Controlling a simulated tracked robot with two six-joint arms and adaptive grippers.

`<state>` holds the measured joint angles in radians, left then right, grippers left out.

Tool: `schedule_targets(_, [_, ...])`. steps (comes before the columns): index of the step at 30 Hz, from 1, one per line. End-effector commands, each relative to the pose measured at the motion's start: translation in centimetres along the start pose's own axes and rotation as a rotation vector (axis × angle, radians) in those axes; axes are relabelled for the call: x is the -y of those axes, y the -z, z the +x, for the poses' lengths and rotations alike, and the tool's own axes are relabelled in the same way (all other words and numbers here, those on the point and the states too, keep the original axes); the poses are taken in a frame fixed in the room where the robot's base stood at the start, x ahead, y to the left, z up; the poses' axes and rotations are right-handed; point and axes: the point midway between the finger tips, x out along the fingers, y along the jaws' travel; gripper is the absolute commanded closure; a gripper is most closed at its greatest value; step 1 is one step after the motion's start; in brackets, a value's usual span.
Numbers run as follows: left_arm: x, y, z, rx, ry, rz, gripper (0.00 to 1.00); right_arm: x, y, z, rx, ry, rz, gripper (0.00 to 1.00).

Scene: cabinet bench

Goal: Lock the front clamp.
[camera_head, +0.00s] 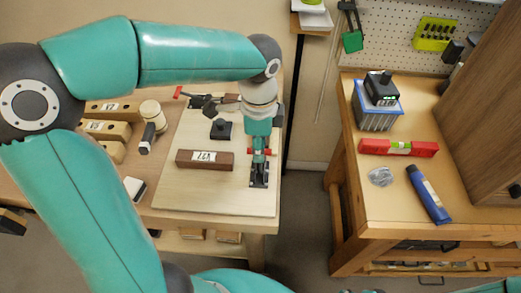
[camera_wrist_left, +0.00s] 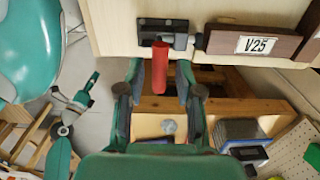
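The front clamp (camera_head: 259,175) is a dark metal toggle clamp near the right edge of a pale board on the left bench. Its red handle (camera_wrist_left: 160,67) shows in the wrist view, sticking out toward the camera. My left gripper (camera_head: 260,148) is at the clamp, pointing down from above. In the wrist view its two fingers (camera_wrist_left: 160,95) are apart, one on each side of the red handle, with gaps visible. A second clamp with a red handle (camera_head: 178,92) is at the back of the board. In the wrist view, what may be my right gripper (camera_wrist_left: 88,88) is small and unclear.
A dark wooden block labelled V25 (camera_head: 205,160) lies left of the front clamp. A black post (camera_head: 220,129) stands behind it. Wooden blocks (camera_head: 110,110) and a mallet (camera_head: 150,120) lie further left. The right bench holds a red level (camera_head: 398,148) and a blue tube (camera_head: 427,194).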

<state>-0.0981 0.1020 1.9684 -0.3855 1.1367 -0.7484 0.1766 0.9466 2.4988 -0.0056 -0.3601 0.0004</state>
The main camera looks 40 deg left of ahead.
Motion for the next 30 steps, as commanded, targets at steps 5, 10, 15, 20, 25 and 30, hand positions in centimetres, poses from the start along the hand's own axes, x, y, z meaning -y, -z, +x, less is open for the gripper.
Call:
schedule_targets(5, [0.0, 0.0, 0.0, 0.000, 0.000, 0.000, 0.75, 0.0, 0.0, 0.0, 0.000, 0.000, 0.000, 0.60])
schedule_targets(10, [0.0, 0.0, 0.0, 0.000, 0.000, 0.001, 0.95, 0.0, 0.0, 0.0, 0.000, 0.000, 0.000, 0.60])
schedule_targets(15, [-0.1, 0.0, 0.0, 0.000, 0.000, 0.001, 0.95, 0.0, 0.0, 0.0, 0.000, 0.000, 0.000, 0.60])
schedule_targets(20, [-0.7, 0.0, 0.1, 0.000, 0.000, 0.002, 0.95, -0.1, 0.0, 0.2, 0.000, 0.000, 0.000, 0.60])
schedule_targets(25, [-1.1, 0.0, 0.1, 0.000, -0.001, 0.001, 0.95, -0.1, 0.0, 0.2, 0.000, 0.000, 0.000, 0.60])
schedule_targets(30, [-1.1, 0.0, 0.1, 0.001, -0.002, 0.001, 0.95, -0.1, 0.0, 0.2, 0.000, 0.000, 0.000, 0.60])
